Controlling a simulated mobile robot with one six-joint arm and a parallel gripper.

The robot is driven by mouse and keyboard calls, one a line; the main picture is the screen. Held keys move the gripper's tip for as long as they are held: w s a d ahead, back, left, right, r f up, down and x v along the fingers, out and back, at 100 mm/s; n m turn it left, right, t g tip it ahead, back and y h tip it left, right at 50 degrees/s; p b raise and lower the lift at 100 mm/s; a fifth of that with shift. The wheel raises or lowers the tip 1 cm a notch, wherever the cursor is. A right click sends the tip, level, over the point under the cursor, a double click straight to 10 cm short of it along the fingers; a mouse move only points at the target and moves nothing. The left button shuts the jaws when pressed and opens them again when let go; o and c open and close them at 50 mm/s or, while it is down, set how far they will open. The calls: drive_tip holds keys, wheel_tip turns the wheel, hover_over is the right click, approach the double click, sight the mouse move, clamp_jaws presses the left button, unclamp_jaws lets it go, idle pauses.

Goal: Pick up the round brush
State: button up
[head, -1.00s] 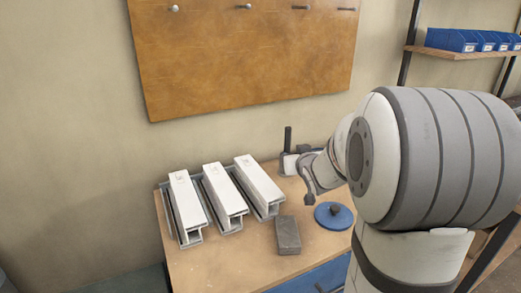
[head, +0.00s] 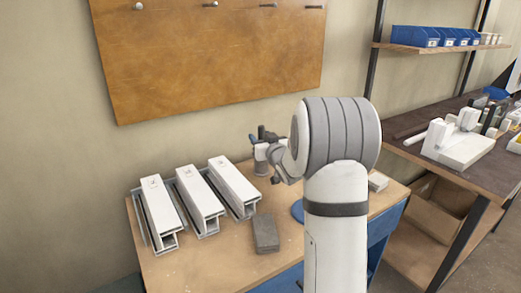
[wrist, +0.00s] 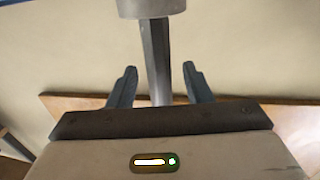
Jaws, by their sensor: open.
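A dark upright handle (wrist: 158,60) rises from a pale round holder (wrist: 152,8) in the wrist view. It looks like the round brush's handle, but no bristles show, so I cannot be sure. The holder (head: 261,158) stands at the back of the bench in the head view. My gripper (wrist: 160,68) is open, with one dark finger on each side of the handle and gaps between. In the head view my gripper (head: 262,142) is small and partly hidden by my arm, close to the top of the holder.
Three white profiles (head: 198,195) lie in grey clamps at the bench's left. A grey block (head: 265,233) lies in front of them. A blue disc (head: 297,211) is mostly behind my arm. A brown board (head: 210,55) hangs on the wall. A cluttered dark bench stands at the right.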

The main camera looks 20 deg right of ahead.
drive_tip(key=shift+w, duration=0.2)
drive_tip(key=shift+c, duration=0.6)
clamp_jaws()
drive_tip(key=shift+r, duration=0.1)
